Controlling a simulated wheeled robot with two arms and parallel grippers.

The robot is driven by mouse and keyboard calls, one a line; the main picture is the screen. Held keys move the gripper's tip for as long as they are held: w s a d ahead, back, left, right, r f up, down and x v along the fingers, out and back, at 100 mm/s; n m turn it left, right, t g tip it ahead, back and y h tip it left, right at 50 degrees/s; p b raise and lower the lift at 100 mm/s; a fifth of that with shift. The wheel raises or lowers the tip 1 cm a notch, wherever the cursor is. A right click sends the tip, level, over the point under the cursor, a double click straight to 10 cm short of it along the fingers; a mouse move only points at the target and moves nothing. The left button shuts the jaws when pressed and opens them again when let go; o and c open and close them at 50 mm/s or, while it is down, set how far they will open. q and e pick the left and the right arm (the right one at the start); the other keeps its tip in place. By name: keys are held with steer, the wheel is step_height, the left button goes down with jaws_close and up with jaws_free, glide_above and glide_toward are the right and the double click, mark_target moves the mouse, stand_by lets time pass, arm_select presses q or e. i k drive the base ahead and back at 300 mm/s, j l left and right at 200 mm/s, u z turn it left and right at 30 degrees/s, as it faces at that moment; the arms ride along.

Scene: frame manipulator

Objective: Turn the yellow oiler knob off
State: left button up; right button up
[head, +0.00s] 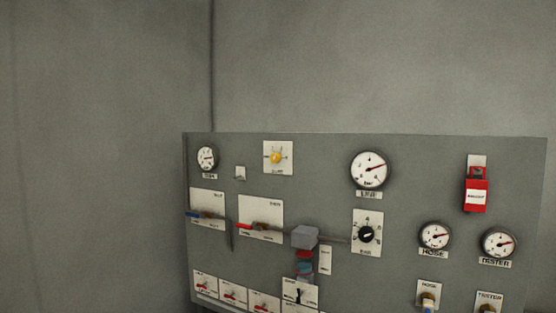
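A small yellow knob (276,157) sits on a white square plate (279,168) near the top of the grey panel, left of centre. The plate has marks around the knob and a label below it that is too small to read surely. I cannot tell which mark the knob points at. Neither of my grippers shows in the head view.
Bare wall lies behind and left.

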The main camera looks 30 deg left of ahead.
mark_target(276, 158)
steer(key=i+j+u, duration=0.1)
steer(key=u, duration=0.3)
steer(key=i+j+u, duration=0.1)
steer(key=u, duration=0.3)
steer(key=i+j+u, duration=0.1)
steer(key=u, duration=0.35)
steer(key=i+u, duration=0.1)
steer(key=u, duration=0.3)
